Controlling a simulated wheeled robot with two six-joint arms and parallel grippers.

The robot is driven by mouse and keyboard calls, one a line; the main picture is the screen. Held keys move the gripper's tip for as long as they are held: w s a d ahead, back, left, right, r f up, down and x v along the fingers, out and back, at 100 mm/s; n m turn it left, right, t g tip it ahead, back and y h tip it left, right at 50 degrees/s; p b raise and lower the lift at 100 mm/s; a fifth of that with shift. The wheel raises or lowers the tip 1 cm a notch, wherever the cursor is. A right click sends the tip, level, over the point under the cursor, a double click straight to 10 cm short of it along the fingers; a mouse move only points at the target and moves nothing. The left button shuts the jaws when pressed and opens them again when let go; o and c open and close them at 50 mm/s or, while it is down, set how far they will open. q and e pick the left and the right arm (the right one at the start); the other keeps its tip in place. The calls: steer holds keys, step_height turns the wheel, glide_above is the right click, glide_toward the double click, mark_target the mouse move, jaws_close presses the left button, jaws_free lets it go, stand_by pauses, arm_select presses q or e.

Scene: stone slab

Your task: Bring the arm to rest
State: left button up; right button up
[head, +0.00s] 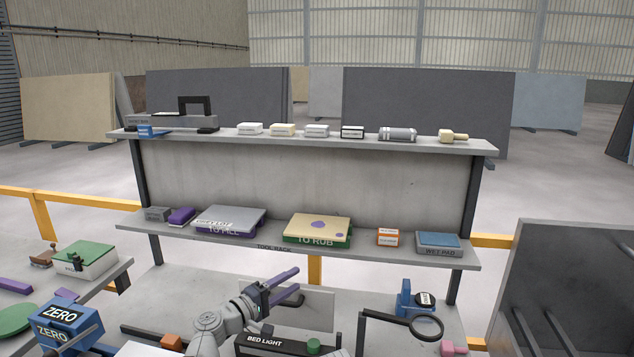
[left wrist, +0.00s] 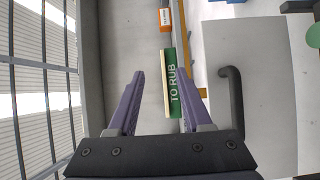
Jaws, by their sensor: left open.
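My left arm (head: 208,330) rises from the bottom of the head view. Its gripper (head: 297,278) has purple fingers pointing right and slightly up, in front of the rack and above the bench. In the left wrist view the two fingers of the left gripper (left wrist: 162,72) stand wide apart with nothing held. Beyond them shows the green edge of the TO RUB tray (left wrist: 172,95), apart from the fingers as far as I can tell. My right gripper is in neither view.
The tool rack's lower shelf (head: 270,247) holds the TO RUB tray (head: 318,228), a grey-purple tray (head: 228,220) and a wet pad (head: 438,244). Below are a BED LIGHT box (head: 275,345), a magnifier (head: 427,327) and a blue ZERO block (head: 65,322). A dark slab (head: 570,285) stands right.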

arm_select(q)
steer(key=s+d+f+m+g+y, duration=0.1)
steer(key=s+f+m+g+y, duration=0.15)
steer(key=s+f+g, duration=0.35)
steer(key=s+d+f+m+g+y, duration=0.1)
steer(key=s+f+m+g+y, duration=0.2)
steer(key=f, duration=0.5)
steer(key=s+a+f+m+g+y, duration=0.35)
steer(key=s+a+f+y, duration=0.4)
steer(key=s+a, duration=0.35)
steer(key=s+d+m+y, duration=0.1)
steer(key=s+d+m, duration=0.2)
steer(key=d, duration=0.6)
steer(key=shift+s+d+f+m+g, duration=0.2)
steer(key=shift+s+d+m+g, duration=0.2)
steer(key=shift+s, duration=0.5)
